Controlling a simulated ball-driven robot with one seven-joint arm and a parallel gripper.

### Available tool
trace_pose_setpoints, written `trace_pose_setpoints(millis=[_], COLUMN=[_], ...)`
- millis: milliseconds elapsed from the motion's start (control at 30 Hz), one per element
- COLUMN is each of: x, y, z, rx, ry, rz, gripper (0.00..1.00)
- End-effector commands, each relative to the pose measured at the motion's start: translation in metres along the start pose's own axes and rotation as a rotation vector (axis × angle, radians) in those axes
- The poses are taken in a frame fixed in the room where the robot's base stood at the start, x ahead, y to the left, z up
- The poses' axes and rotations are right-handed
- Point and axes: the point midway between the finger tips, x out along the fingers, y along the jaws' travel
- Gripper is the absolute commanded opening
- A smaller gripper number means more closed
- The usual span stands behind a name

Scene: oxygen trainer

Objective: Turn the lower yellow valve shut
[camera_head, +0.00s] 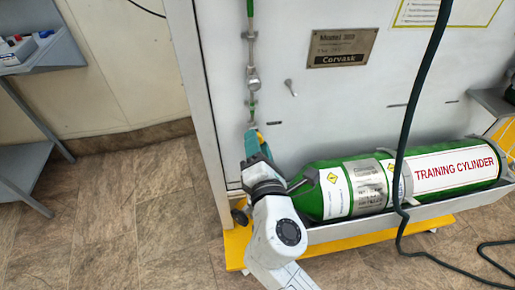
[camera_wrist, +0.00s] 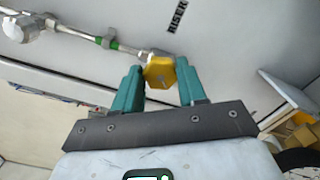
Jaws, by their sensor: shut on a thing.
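The lower yellow valve (camera_wrist: 160,72) shows in the wrist view as a yellow knob at the end of a thin metal pipe. My gripper (camera_wrist: 160,84) has its two teal fingers on either side of the knob and is shut on it. In the head view my gripper (camera_head: 257,138) is at the lower end of the vertical pipe (camera_head: 251,82) on the grey panel. There the fingers hide most of the knob. How far the valve is turned cannot be told.
A green training cylinder (camera_head: 408,180) lies in a cradle just right of my gripper. A dark hose (camera_head: 416,90) hangs in front of it. A yellow base frame (camera_head: 236,248) is below. Grey shelves (camera_head: 40,58) stand at the left, with bare floor between.

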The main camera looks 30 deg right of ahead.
Motion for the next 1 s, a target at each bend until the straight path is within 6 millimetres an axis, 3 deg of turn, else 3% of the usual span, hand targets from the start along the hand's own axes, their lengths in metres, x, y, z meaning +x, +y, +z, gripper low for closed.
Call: trace_pose_setpoints(millis=[400, 967, 1000], x=[-0.0001, -0.0001, -0.0001], y=[-0.002, -0.0022, -0.0022], z=[0.0, 0.0004, 0.0004], rx=[0.187, 0.211, 0.211], ry=[-0.001, -0.001, -0.001], rz=[-0.002, -0.003, -0.003], gripper=[0.11, 0.11, 0.45])
